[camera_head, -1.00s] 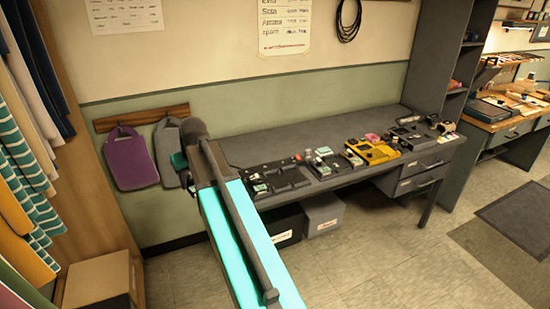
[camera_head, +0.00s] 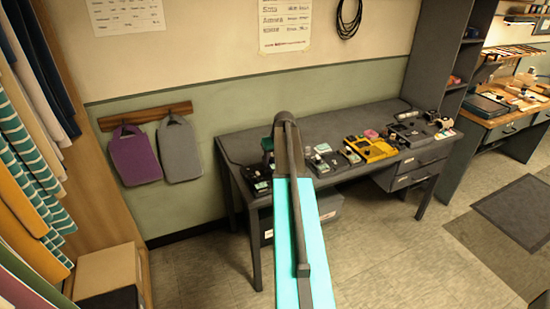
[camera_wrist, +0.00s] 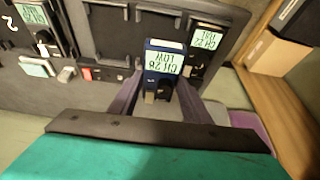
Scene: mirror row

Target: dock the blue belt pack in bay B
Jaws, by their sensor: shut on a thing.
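No bay letter is readable. In the head view the dark dock (camera_head: 258,187) lies at the left end of the desk, partly behind my arm. My gripper and the pack are mostly hidden there.
Another labelled pack (camera_wrist: 208,40) is right of the held one, and one (camera_wrist: 36,18) is at the left edge. A yellow device (camera_head: 370,149) and other gear stand along the desk's front edge. The desk (camera_head: 235,150) is bare at its back left.

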